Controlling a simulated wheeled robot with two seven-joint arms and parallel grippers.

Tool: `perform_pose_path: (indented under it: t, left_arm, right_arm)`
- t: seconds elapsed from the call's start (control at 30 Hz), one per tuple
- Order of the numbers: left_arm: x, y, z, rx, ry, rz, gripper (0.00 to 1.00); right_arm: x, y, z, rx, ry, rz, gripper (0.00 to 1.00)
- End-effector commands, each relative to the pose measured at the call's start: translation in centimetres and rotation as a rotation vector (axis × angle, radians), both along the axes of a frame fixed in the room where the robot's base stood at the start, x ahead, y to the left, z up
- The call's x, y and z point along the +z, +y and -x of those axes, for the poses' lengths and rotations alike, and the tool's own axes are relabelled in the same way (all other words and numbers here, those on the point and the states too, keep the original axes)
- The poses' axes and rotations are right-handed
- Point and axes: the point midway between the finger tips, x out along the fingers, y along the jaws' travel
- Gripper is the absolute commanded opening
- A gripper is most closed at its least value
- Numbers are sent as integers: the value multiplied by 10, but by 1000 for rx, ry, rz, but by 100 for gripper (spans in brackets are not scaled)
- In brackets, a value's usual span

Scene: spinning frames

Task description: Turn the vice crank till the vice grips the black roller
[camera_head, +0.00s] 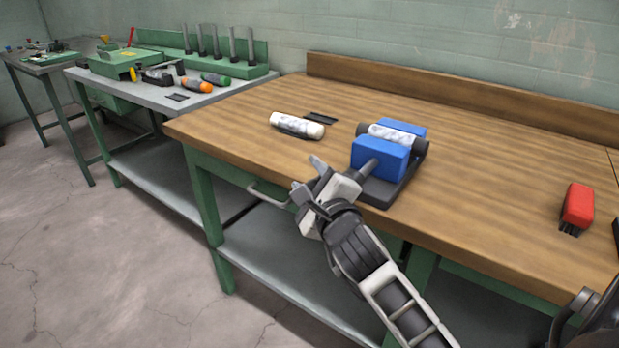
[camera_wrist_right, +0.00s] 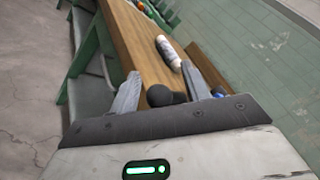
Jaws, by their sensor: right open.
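The blue vice (camera_head: 380,158) stands on a dark base near the front edge of the wooden bench. A black roller with a white, grey-marked middle (camera_head: 396,134) lies across between its blue jaws; its dark ends stick out at both sides. The dark crank (camera_head: 364,172) points from the front jaw toward my right gripper (camera_head: 308,177). This gripper is open at the bench's front edge, beside the crank. In the right wrist view, a black rounded end, seemingly the crank (camera_wrist_right: 160,96), shows between the open fingers (camera_wrist_right: 161,82); contact cannot be told. My left gripper is not in view.
A red brush (camera_head: 577,206) lies at the right. A metal bar handle (camera_head: 268,194) juts below the bench edge. A grey side table (camera_head: 215,93) holds tools.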

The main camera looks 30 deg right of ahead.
Motion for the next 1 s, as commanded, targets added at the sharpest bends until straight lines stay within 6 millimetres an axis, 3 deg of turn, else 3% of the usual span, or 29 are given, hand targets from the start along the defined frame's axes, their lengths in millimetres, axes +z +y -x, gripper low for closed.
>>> perform_pose_path:
  t: [0.13,0.17,0.3,0.67,1.0]
  left_arm:
    - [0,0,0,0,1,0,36]
    - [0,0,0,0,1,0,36]
    - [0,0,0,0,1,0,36]
    - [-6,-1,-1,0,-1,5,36]
    - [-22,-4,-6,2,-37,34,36]
  right_arm:
    - [0,0,0,0,0,0,47]
    - [0,0,0,0,0,0,41]
    - [0,0,0,0,0,-1,4]
    - [0,0,0,0,-33,-16,4]
    - [10,0,3,0,-235,-103,4]
